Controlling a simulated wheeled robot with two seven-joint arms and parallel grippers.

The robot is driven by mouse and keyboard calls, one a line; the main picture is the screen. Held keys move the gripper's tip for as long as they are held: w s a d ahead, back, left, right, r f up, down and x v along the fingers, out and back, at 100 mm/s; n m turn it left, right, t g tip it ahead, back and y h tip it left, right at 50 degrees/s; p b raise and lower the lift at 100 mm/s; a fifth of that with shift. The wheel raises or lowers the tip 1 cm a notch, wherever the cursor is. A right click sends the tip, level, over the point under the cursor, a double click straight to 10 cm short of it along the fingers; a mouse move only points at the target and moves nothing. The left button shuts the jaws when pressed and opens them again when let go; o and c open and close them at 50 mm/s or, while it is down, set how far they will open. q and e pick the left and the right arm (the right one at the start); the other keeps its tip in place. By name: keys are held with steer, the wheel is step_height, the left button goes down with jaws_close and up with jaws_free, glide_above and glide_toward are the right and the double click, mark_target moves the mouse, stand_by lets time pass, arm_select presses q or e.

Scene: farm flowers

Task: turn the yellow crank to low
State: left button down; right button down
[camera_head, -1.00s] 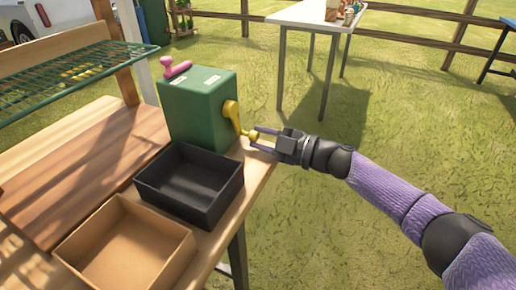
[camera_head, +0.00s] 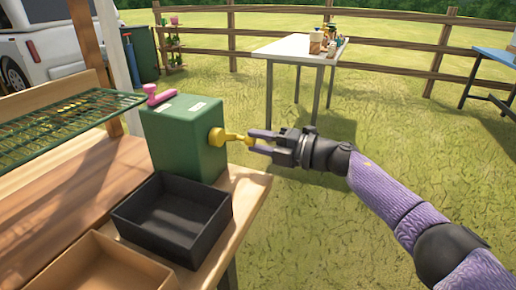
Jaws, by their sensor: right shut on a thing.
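The yellow crank (camera_head: 228,136) sticks out of the right side of a green box (camera_head: 180,135) on the wooden workbench. Its arm points right, close to level in the picture. My right gripper (camera_head: 253,141) comes in from the right and is shut on the crank's outer end, just off the bench edge. A pink handle (camera_head: 158,95) and small white labels are on the box top; the label text is too small to read. My left gripper is not in view.
A black tray (camera_head: 120,222) and a cardboard box (camera_head: 62,272) stand in front of the green box. A green wire rack (camera_head: 70,122) is at the left. A white table (camera_head: 290,50) stands behind on open grass.

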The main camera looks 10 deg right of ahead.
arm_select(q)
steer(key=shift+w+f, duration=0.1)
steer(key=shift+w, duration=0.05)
arm_select(e)
steer(key=shift+r+n, duration=0.2)
steer(key=shift+n, duration=0.1)
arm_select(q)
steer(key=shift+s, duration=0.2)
arm_select(e)
steer(key=c, duration=0.8)
jaws_free()
steer(key=shift+c, duration=0.2)
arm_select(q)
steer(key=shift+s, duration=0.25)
arm_select(e)
steer(key=shift+o, duration=0.7)
steer(key=shift+d, duration=0.15)
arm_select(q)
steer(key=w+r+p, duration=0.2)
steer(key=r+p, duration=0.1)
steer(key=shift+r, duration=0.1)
arm_select(e)
steer(key=v, duration=0.9)
steer(key=shift+s+d, duration=0.25)
steer(key=shift+d, duration=0.05)
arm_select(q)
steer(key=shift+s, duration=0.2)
